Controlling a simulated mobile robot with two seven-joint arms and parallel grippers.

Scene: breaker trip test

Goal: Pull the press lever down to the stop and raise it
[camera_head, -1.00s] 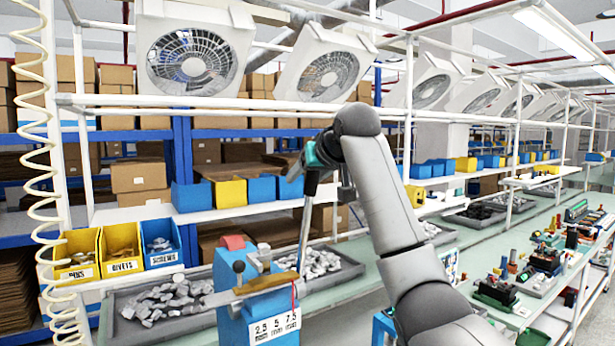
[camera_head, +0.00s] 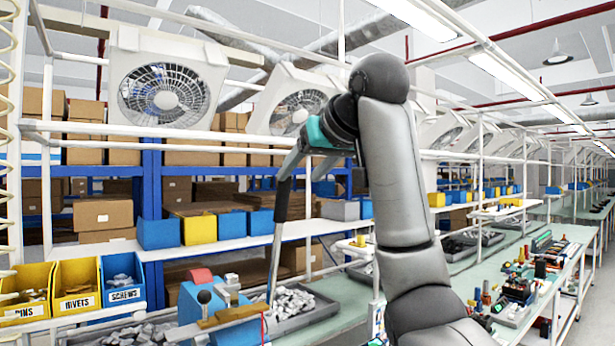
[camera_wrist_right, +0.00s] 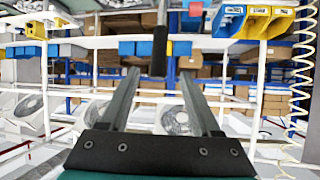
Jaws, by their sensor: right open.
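The blue press (camera_head: 222,297) stands at the bottom of the head view, with a red part on top. Its lever, a grey rod with a black grip (camera_head: 281,202), stands nearly upright, leaning slightly right at the top. My right gripper (camera_head: 284,178) points down at the top of the black grip. In the right wrist view, which is upside down, the black grip (camera_wrist_right: 160,52) lies midway between the tips of my open right gripper (camera_wrist_right: 160,71), with a gap on both sides. My left gripper is not in view.
Bins of pins, rivets and screws (camera_head: 75,288) stand left of the press. A grey tray of metal parts (camera_head: 318,309) lies behind it. A white rack post (camera_head: 375,255) rises beside my right arm. The green bench to the right holds other fixtures.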

